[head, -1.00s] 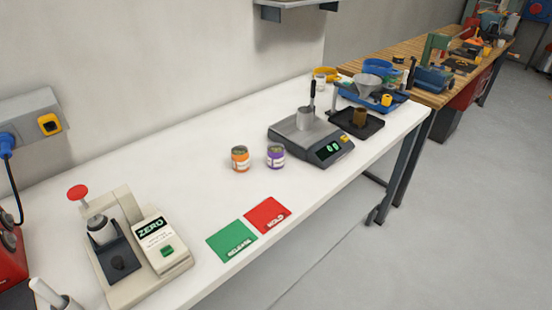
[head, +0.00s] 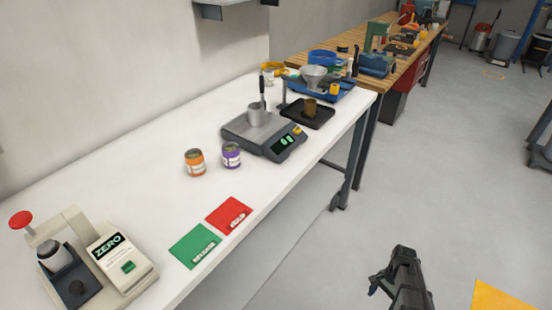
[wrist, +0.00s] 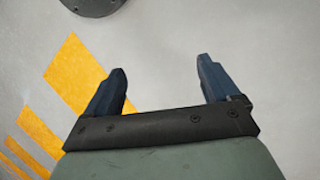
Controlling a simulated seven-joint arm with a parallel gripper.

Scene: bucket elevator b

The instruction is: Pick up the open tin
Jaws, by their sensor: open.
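Two small tins stand upright side by side on the white bench. One has an orange label (head: 195,163) and the other a purple label (head: 231,155). Both tops look dark; at this size I cannot tell which tin is open. My gripper (head: 379,285) is at the lower right of the head view, over the floor and well away from both tins. In the wrist view my gripper (wrist: 162,68) has its two fingers wide apart with only grey floor between them. No tin shows in the wrist view.
Behind the tins is a scale (head: 264,135) with a metal cup (head: 257,116). In front lie a green card (head: 194,246) and a red card (head: 229,215). A beige ZERO device (head: 118,262) stands at the lower left. A shelf (head: 225,9) juts from the wall above.

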